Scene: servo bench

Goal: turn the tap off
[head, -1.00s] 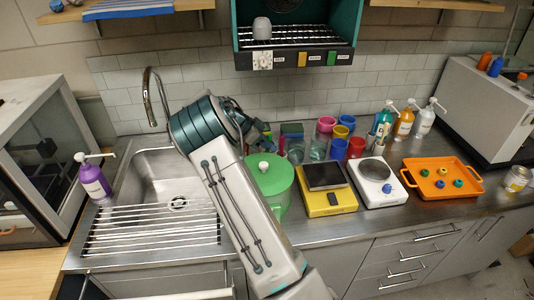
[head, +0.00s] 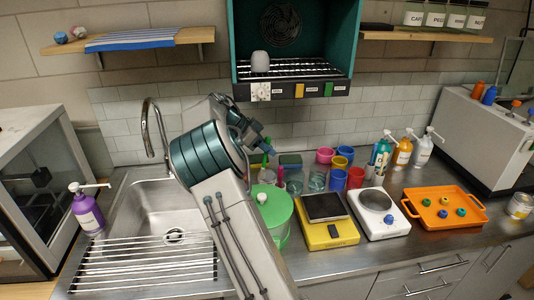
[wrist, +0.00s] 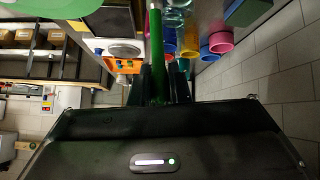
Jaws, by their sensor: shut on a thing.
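The tap (head: 146,118) is a curved metal spout behind the left side of the sink (head: 128,207). Its base and any lever are hidden behind my arm, and I cannot make out running water. My gripper (head: 266,145) is well right of the spout, above the back of the counter near the green pot. In the wrist view my gripper (wrist: 162,84) is shut on a slim green stick-like thing (wrist: 156,52) with a pale tip. What this thing is I cannot tell.
A purple soap bottle (head: 87,210) stands left of the sink, and a drying rack (head: 150,266) lies across its front. A green pot (head: 272,215), yellow scale (head: 326,233), several cups (head: 337,178) and an orange tray (head: 444,220) fill the counter to the right.

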